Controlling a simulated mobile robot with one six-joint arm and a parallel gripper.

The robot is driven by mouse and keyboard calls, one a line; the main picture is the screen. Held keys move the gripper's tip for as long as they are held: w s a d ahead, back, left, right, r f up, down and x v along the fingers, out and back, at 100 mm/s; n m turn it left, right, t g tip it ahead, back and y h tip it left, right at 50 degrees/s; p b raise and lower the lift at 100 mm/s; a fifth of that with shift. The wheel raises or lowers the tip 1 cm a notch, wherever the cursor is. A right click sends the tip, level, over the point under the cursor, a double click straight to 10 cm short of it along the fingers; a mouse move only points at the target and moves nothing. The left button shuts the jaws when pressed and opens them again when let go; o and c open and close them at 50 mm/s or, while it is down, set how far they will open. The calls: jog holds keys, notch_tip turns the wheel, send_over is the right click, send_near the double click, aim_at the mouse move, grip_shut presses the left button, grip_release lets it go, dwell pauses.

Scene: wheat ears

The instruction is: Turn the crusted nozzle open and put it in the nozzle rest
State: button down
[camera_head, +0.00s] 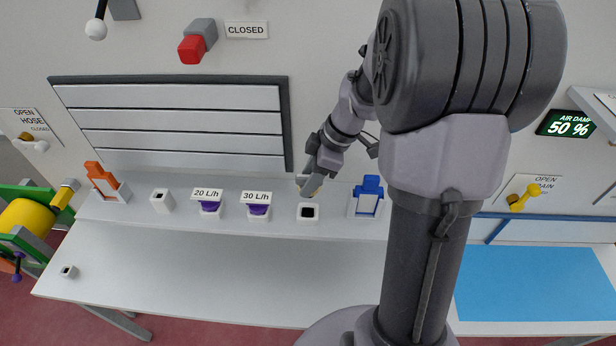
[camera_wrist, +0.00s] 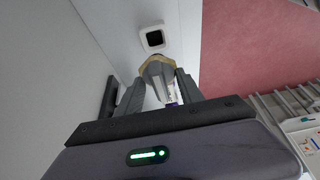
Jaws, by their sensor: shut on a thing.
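My gripper (camera_head: 310,184) hangs over the back shelf in the head view. It is shut on a grey nozzle with a tan crusted rim (camera_wrist: 157,62), which sits between the two fingers (camera_wrist: 160,88) in the wrist view. In the head view the nozzle is small and mostly covered by the gripper. A white square block with a dark hole (camera_head: 307,217) stands on the shelf just below the gripper; it also shows beyond the nozzle in the wrist view (camera_wrist: 142,40). The nozzle appears apart from the block. I cannot tell which holder is the nozzle rest.
A white holder (camera_head: 167,204) and an orange stand (camera_head: 102,180) are left, a blue stand (camera_head: 369,186) right. A small white block (camera_head: 68,271) sits on the otherwise clear front table (camera_head: 200,275).

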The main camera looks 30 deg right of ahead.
jog(key=shift+w+a+f+b, duration=0.15)
jog(key=shift+f+b, duration=0.25)
jog(key=shift+b, duration=0.2)
notch_tip(320, 180, down, 5)
jog(key=b, duration=0.5)
jog(key=shift+f, duration=0.1)
jog(key=shift+b, duration=0.55)
jog(key=shift+f+b, duration=1.6)
jog(key=shift+b, duration=0.15)
jog(key=c, duration=0.7)
grip_release()
